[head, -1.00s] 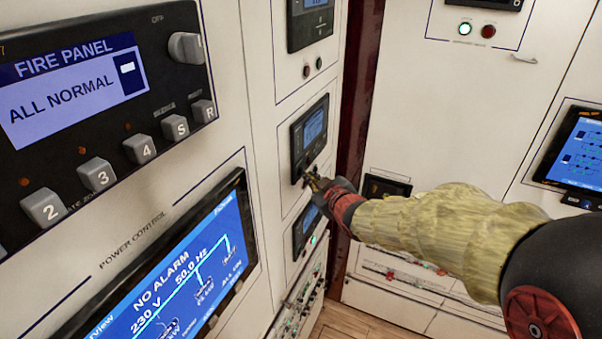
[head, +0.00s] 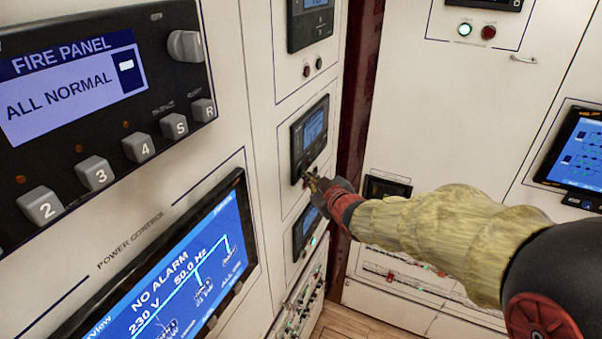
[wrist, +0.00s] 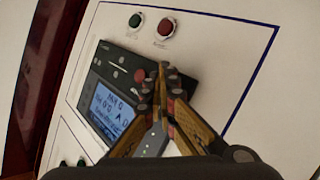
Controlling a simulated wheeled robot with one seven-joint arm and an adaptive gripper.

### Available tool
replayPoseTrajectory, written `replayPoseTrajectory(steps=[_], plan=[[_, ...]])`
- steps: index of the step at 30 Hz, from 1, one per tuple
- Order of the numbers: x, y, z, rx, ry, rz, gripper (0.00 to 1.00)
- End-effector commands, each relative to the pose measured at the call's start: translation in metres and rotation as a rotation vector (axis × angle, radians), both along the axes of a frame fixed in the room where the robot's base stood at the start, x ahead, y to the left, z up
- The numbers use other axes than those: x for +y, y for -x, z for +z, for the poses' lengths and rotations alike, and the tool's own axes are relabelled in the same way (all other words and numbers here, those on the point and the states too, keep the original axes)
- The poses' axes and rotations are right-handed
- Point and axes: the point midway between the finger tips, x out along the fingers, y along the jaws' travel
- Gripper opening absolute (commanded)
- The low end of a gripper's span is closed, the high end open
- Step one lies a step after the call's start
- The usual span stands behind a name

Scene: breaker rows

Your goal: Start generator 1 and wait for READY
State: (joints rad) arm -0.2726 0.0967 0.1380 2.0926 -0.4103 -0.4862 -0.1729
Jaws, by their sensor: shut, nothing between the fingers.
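A dark generator controller (head: 309,138) with a blue lit screen is set in the middle of the narrow white panel in the head view. It also shows in the wrist view (wrist: 107,62), where its small screen text is too blurred to read fully. My gripper (head: 311,178) is shut and empty, its fingertips at the controller's lower edge. In the wrist view the fingertips (wrist: 163,68) lie over the controller's button side and hide part of it. I cannot tell whether they touch a button. No READY text is legible.
A similar controller (head: 310,22) is above and another (head: 306,229) below. A green button (wrist: 135,20) and a red button (wrist: 167,27) sit beside the controller. The fire panel (head: 98,110) reads ALL NORMAL. The power control screen (head: 165,285) reads NO ALARM, 230 V, 50.0 Hz.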

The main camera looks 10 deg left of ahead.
Motion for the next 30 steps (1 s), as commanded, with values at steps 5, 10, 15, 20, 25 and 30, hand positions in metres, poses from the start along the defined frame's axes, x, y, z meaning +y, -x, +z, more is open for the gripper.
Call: replayPoseTrajectory(steps=[5,10,15,20,25,30], plan=[[-0.009,0.003,0.001,0.0,-0.001,-0.001,0.0],[-0.013,0.005,0.001,0.0,-0.001,-0.001,0.0],[-0.013,0.005,0.0,0.0,-0.001,0.0,0.0],[-0.017,0.006,0.001,0.001,0.0,-0.002,0.0],[-0.032,0.011,0.001,0.001,-0.001,-0.003,0.0],[-0.046,0.016,0.001,0.001,0.0,-0.003,0.0]])
